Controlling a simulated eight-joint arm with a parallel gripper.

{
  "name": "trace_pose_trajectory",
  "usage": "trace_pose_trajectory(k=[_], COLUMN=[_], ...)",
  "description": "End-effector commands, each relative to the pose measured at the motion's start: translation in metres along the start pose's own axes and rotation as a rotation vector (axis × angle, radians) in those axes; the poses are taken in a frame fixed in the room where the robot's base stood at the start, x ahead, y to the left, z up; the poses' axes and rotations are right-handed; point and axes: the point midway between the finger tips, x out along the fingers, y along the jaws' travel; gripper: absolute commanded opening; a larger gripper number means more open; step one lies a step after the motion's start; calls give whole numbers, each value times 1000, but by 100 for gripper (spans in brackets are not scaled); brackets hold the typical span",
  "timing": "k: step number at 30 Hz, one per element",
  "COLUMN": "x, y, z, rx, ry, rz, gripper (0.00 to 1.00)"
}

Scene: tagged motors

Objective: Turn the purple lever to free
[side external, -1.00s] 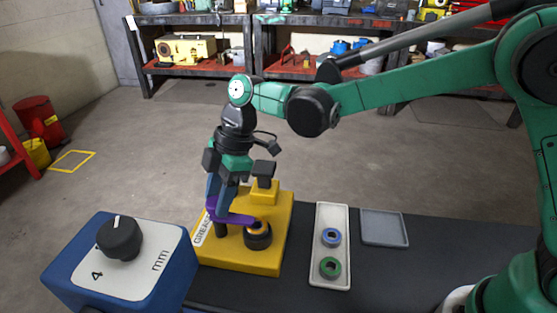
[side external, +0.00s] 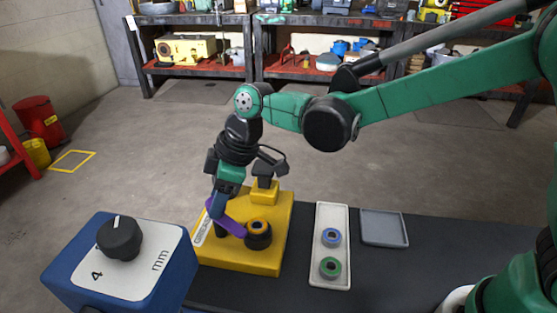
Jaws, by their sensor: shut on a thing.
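The purple lever (side external: 231,225) is on the yellow base (side external: 247,263) marked with a label on its left edge. It slants from upper left down to the right, its lower end close to the dark post with an orange ring (side external: 258,232). My gripper (side external: 217,213) is above the left part of the base, shut on the lever near its upper left end. The fingertips partly hide that end and the pivot area. The label's wording is mostly too small to read.
A blue box (side external: 60,270) with a black knob (side external: 119,238) stands at front left. Right of the base, a white tray (side external: 332,288) holds a blue ring (side external: 331,237) and a green ring (side external: 330,267). An empty grey tray (side external: 384,239) lies beyond it.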

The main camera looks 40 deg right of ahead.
Motion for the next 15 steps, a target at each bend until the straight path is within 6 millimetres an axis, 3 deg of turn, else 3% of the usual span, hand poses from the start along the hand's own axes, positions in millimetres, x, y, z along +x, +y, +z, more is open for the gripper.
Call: trace_pose_trajectory(k=[15], x=[0], y=[-4], z=[-1], rx=[450], ry=[-3], rz=[188], gripper=[0])
